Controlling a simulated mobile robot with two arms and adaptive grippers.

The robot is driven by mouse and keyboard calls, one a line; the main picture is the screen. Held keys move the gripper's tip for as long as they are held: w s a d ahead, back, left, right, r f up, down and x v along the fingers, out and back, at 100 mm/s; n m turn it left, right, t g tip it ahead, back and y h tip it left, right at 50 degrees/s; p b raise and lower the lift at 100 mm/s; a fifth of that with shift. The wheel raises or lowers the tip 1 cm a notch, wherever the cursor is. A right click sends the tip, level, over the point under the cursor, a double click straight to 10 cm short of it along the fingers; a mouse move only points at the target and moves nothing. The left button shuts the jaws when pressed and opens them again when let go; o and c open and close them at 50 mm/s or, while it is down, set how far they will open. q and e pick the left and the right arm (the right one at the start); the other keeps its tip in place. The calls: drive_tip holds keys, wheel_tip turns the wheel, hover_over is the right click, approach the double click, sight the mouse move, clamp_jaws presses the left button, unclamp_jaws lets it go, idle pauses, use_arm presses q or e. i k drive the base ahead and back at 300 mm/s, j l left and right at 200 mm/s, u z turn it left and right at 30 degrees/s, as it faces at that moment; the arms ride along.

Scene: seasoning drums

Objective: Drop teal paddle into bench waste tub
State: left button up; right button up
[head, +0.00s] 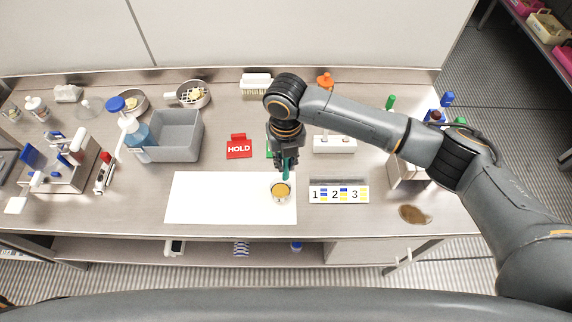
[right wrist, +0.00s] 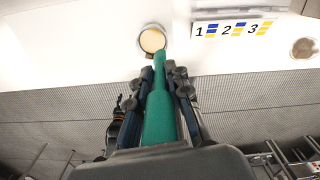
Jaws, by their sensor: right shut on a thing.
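My right gripper (head: 286,160) is shut on the teal paddle (head: 286,171), which hangs down near the right end of the white mat. In the right wrist view, the paddle (right wrist: 160,112) lies between the two fingers, with its narrow end toward a small round cup of tan powder (right wrist: 152,40). This cup (head: 280,191) stands on the mat; I cannot tell whether the paddle touches it. A grey open tub (head: 174,153), seemingly the bench waste tub, stands at the back left of the mat. My left gripper is out of view.
The white mat (head: 220,198) is otherwise clear. A red HOLD sign (head: 239,149) stands between tub and gripper, with a green thing partly hidden beside my gripper. A blue-liquid bottle (head: 136,134) stands left of the tub. A numbered strip (head: 339,193) and brown patch (head: 414,214) lie right.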

sight(184, 142)
drive_tip(key=i+j+z, duration=0.2)
drive_tip(key=j, duration=1.25)
drive_tip(key=j+z, duration=0.15)
drive_tip(key=j, duration=1.3)
